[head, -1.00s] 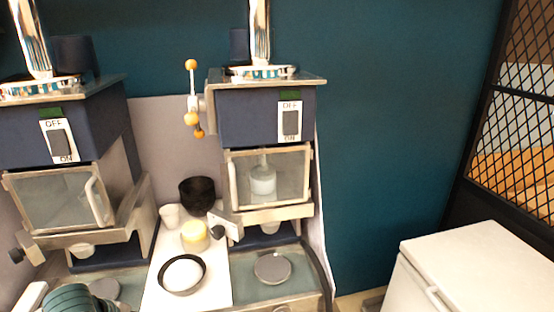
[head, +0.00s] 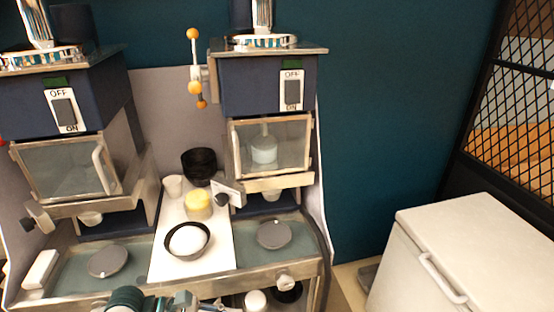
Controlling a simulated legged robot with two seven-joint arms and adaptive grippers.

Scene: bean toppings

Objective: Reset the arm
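A teal and grey part of my arm (head: 125,299) shows at the bottom edge in the head view, in front of the counter. Its lower portion is cut off by the frame, and I see no gripper fingers on it. My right gripper is not in the picture. A dark bowl with white contents (head: 187,240) sits on the white strip of the counter. A yellow-topped cup (head: 199,203), a white cup (head: 173,186) and stacked black bowls (head: 199,165) stand behind it.
Two blue dispensing machines, left (head: 66,105) and right (head: 265,84), stand over the counter, their glass doors shut. Round grey discs lie below, left (head: 108,261) and right (head: 273,235). A white chest (head: 470,250) stands at right.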

